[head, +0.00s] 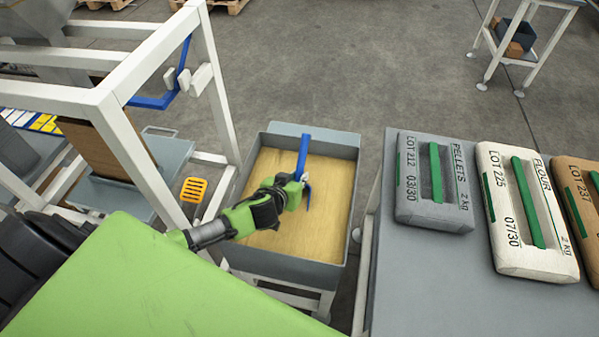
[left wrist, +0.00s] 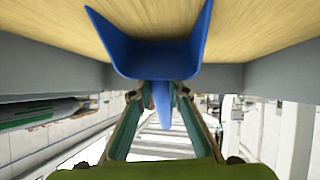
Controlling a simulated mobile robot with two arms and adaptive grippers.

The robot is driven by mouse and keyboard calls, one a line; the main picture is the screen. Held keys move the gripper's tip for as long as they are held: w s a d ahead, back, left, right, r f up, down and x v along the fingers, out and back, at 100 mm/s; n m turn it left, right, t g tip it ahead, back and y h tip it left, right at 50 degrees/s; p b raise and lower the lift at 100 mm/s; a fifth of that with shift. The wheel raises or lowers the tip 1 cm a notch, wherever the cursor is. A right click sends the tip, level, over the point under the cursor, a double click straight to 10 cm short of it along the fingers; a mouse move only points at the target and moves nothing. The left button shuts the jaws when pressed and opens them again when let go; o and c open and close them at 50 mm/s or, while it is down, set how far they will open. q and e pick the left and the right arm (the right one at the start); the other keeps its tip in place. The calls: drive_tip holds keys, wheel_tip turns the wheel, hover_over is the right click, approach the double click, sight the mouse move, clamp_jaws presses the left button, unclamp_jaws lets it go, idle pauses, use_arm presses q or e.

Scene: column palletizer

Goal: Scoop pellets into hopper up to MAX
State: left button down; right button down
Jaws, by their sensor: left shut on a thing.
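A blue scoop (head: 303,158) is held by its handle in my left gripper (head: 291,187). In the left wrist view the scoop (left wrist: 158,60) spreads out beyond the two fingers (left wrist: 157,118), which close around its tapered handle. I cannot tell whether pellets are in it. The scoop is over a grey bin (head: 338,146) holding a layer of tan pellets (head: 335,190); whether it touches them is unclear. A grey funnel-like part (head: 45,58), perhaps the hopper, shows at the upper left in a white frame. No MAX mark is visible. My right gripper is out of view.
The white frame (head: 150,120) stands close left of the bin, with a blue bracket (head: 155,102) and a yellow slotted piece (head: 194,189). A grey table (head: 430,290) on the right holds labelled bags, including a grey PELLETS bag (head: 413,190). Open floor lies behind.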

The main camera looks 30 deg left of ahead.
use_arm(q)
drive_tip(key=f, duration=0.1)
drive_tip(key=s+f+b, duration=0.1)
drive_tip(key=shift+s+d+f+b, duration=0.2)
drive_tip(key=shift+f+b, duration=0.1)
drive_tip(key=shift+f, duration=0.1)
drive_tip(key=g+p, duration=0.1)
drive_tip(key=p, duration=0.3)
drive_tip(key=shift+s+d+r, duration=0.1)
drive_tip(key=shift+s+r, duration=0.25)
drive_tip(key=shift+s, duration=0.05)
drive_tip(key=shift+s+d+f+g+p, duration=0.1)
drive_tip(key=shift+s+f+g+p, duration=0.25)
drive_tip(key=shift+p, duration=0.5)
drive_tip(key=shift+f, duration=0.1)
